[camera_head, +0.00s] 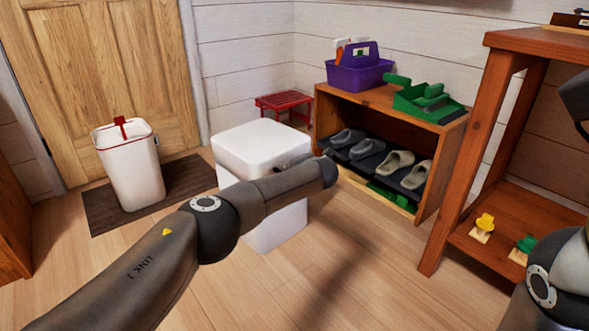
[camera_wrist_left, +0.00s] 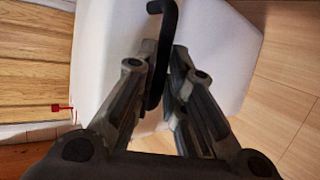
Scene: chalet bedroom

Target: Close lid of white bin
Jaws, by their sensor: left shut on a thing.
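The white bin with a rounded white lid (camera_head: 255,141) stands in the middle of the head view. The lid looks roughly level on the bin's body (camera_head: 275,232); my left arm crosses in front and hides much of the seam, so I cannot tell whether it is fully closed. In the left wrist view, my left gripper (camera_wrist_left: 164,62) is shut on a dark curved handle (camera_wrist_left: 168,18) against the white surface (camera_wrist_left: 225,55). In the head view this gripper is mostly hidden by the arm at the lid's right side. My right gripper is not in view.
A red-rimmed white container (camera_head: 132,180) stands on a brown mat (camera_head: 185,180) by the door. A red stool (camera_head: 283,102) is behind the bin. A wooden shelf (camera_head: 435,130) with shoes, a purple caddy (camera_head: 357,75) and a green tray (camera_head: 425,103) stands right. Front floor is clear.

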